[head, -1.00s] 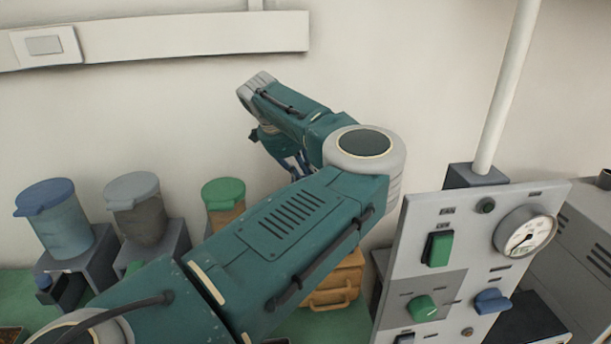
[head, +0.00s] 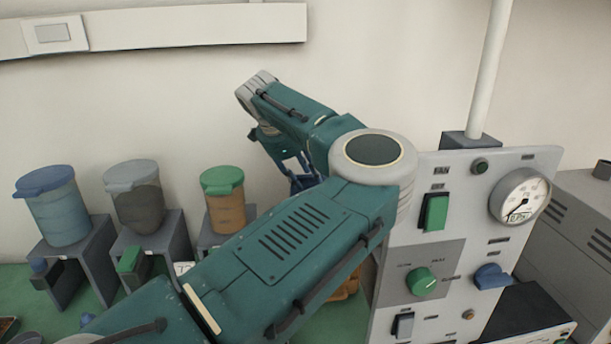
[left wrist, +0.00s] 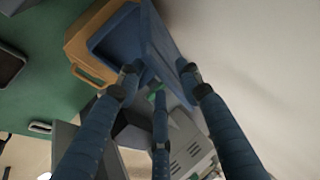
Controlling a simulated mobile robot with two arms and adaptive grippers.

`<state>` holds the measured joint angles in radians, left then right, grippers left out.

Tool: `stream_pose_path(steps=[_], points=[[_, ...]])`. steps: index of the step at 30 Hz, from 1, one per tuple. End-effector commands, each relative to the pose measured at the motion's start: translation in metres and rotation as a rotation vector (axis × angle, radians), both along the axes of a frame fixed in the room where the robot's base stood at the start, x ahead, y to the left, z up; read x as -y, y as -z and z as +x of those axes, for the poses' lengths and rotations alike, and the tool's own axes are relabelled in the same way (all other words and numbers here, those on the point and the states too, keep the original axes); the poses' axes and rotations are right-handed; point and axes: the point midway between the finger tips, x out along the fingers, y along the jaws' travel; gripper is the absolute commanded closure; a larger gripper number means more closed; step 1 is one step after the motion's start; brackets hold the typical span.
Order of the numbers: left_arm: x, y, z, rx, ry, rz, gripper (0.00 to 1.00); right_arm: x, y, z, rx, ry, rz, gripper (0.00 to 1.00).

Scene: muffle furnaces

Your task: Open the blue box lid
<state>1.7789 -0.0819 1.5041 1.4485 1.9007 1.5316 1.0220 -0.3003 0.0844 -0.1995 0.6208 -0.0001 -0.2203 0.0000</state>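In the left wrist view an orange box (left wrist: 80,48) with a handle on its side stands on the green bench. A blue panel, which looks like its lid (left wrist: 162,45), stands tilted up from the box beside a flat blue area. My left gripper (left wrist: 158,72) has its fingers spread, with the lid's lower end between the fingertips; I cannot tell whether they touch it. In the head view my left arm hides most of the box (head: 347,284), and the gripper (head: 298,172) shows only in part beyond the arm. My right gripper is not in view.
In the head view, blue-lidded (head: 58,212), grey-lidded (head: 138,205) and green-lidded (head: 225,208) containers sit on grey stands at the left. A grey control panel (head: 400,255) with a dial gauge stands close on the arm's right. The wall is behind.

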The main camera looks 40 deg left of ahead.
Motion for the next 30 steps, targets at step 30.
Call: stream_pose_path(steps=[30], points=[[0.005, -0.101, -0.061, 0.001, 0.0, 0.001, 0.65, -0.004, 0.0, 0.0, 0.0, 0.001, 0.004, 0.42]])
